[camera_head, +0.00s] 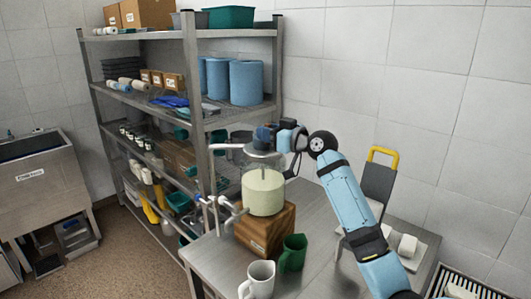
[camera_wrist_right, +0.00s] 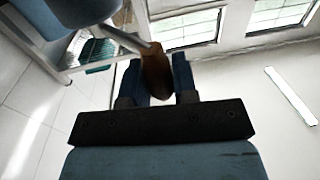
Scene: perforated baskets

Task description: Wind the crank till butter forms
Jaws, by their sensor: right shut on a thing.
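The butter churn (camera_head: 264,190) is a clear jar holding pale cream-coloured contents, with a lid and crank fittings on top. My right gripper (camera_head: 290,136) is at the top of the churn, reached by my blue arm from the right. In the right wrist view, my right gripper (camera_wrist_right: 158,80) is shut with its two fingers around a brown wooden crank handle (camera_wrist_right: 155,70). In the head view the gripper hides most of the crank. My left gripper is in neither view.
A loaded shelf rack (camera_head: 192,100) stands close behind. A grey item with a yellow handle (camera_head: 383,155) is behind my arm.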

